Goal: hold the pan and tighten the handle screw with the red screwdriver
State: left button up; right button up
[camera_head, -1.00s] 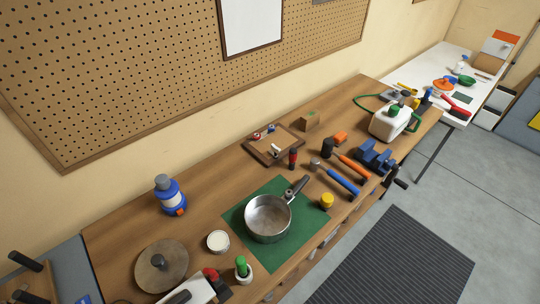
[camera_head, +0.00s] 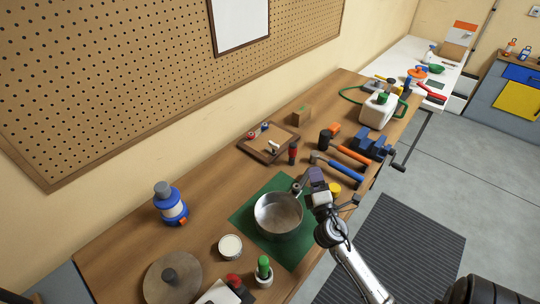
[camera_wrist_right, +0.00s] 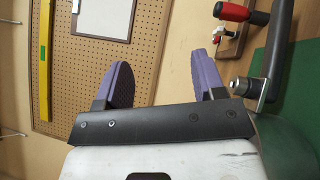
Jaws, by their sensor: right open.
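The steel pan (camera_head: 278,214) sits upright on the green mat (camera_head: 246,217), its handle (camera_head: 298,186) pointing up and right, partly hidden by my right gripper. My right gripper (camera_head: 313,178) is open and empty, above and beside the handle. In the right wrist view, its purple fingers (camera_wrist_right: 166,80) are spread apart. The dark handle (camera_wrist_right: 272,48) and its metal bracket with a screw (camera_wrist_right: 243,87) lie outside them, to the right. The red screwdriver (camera_head: 292,153), red with a black end, stands beyond the handle; a red handle (camera_wrist_right: 236,12) also shows in the wrist view. My left gripper is out of view.
A wooden tray (camera_head: 262,153) with small items lies behind the mat. Hammers (camera_head: 343,172), a yellow jar (camera_head: 334,189) and a blue vise (camera_head: 368,145) are right of it. A white tin (camera_head: 230,246) and a green-capped bottle (camera_head: 263,270) stand left and in front of the pan.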

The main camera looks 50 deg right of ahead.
jog(key=w+d+n+t+y+b, duration=0.1)
jog(key=w+d+n+t+y, duration=0.2)
jog(key=n, duration=0.6)
jog(key=n+g+y+b, duration=0.2)
jog(key=n+y, duration=0.2)
jog(key=n, duration=0.6)
send_near(295, 148)
jog(key=b+x, duration=0.1)
jog(key=x, duration=0.4)
jog(key=shift+w+d, duration=0.1)
jog(key=shift+d, duration=0.15)
jog(key=shift+b+x, duration=1)
jog(key=shift+x, duration=1.6)
jog(key=shift+a, duration=0.2)
jog(key=c, duration=1)
